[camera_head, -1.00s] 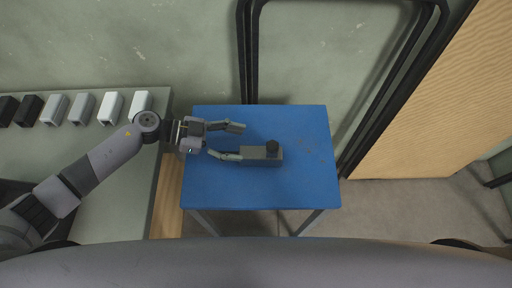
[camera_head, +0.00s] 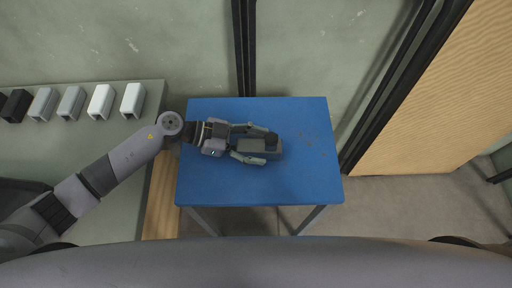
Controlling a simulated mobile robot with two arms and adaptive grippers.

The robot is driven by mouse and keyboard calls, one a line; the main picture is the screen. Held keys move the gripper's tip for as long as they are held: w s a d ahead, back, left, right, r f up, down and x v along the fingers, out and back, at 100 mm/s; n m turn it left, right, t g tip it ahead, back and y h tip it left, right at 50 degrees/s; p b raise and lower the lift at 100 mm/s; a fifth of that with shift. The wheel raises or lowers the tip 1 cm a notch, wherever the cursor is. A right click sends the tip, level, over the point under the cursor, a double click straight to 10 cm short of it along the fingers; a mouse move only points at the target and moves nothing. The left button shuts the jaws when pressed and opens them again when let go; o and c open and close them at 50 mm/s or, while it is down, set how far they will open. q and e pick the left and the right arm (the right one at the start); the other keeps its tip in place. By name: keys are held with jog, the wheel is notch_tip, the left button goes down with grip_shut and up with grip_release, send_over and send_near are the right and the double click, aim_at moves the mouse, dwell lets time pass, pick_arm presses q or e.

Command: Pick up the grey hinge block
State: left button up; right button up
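The grey hinge block (camera_head: 262,148), a low rectangular piece with a dark round knob on top near its right end, lies on the blue table (camera_head: 310,180). My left gripper (camera_head: 264,146) reaches in from the left with its two fingers apart. One finger is on the far side of the block and the other on its near side, partly covering the near edge. The fingers look spread; I cannot tell whether either touches the block. My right gripper is not in view.
A grey-green counter (camera_head: 90,165) at the left carries a row of several black, grey and white blocks (camera_head: 72,102). A black frame (camera_head: 244,50) stands behind the table. The right and front of the tabletop are clear.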

pick_arm(q)
jog(key=c, duration=1.2)
jog(key=shift+r, duration=0.1)
